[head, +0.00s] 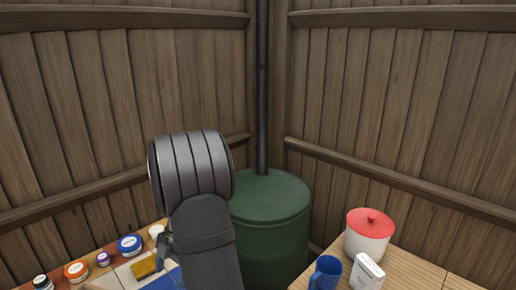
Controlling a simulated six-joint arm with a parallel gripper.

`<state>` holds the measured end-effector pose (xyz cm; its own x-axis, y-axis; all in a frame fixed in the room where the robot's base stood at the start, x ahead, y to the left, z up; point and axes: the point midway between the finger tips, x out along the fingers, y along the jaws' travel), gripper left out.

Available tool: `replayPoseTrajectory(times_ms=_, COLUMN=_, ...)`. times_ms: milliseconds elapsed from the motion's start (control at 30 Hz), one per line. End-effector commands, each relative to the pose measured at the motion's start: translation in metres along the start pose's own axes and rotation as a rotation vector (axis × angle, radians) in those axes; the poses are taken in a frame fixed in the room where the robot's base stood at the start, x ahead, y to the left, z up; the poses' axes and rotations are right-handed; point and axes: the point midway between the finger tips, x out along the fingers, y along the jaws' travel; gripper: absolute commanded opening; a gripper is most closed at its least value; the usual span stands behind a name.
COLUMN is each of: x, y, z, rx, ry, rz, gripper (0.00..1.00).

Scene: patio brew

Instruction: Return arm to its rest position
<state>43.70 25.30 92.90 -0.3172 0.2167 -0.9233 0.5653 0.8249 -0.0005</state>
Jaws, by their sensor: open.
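My dark grey arm rises from the bottom centre of the head view, with a broad ribbed joint at its top. My gripper's fingers cannot be made out. A small grey piece shows at the left edge of my arm, and I cannot tell what it is. My arm hides part of the left table and whatever lies behind it.
The left table holds several small jars, including a blue-lidded jar (130,245) and an orange-lidded jar (77,271). A green barrel (272,220) stands in the fence corner. On the right table (408,268) are a red-lidded pot (368,236), a blue mug (326,272) and a white box (366,273).

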Motion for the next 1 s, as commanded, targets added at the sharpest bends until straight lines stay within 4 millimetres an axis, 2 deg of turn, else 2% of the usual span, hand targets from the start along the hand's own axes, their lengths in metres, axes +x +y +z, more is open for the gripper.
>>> replayPoseTrajectory(times_ms=100, x=0.006, y=0.024, z=-0.006, rx=0.067, ry=-0.001, rz=0.028, gripper=0.78)
replayPoseTrajectory(times_ms=500, x=0.025, y=0.097, z=-0.032, rx=0.302, ry=-0.001, rz=0.127, gripper=0.78)
replayPoseTrajectory(times_ms=1000, x=0.053, y=0.177, z=-0.081, rx=0.578, ry=-0.002, rz=0.240, gripper=0.78)
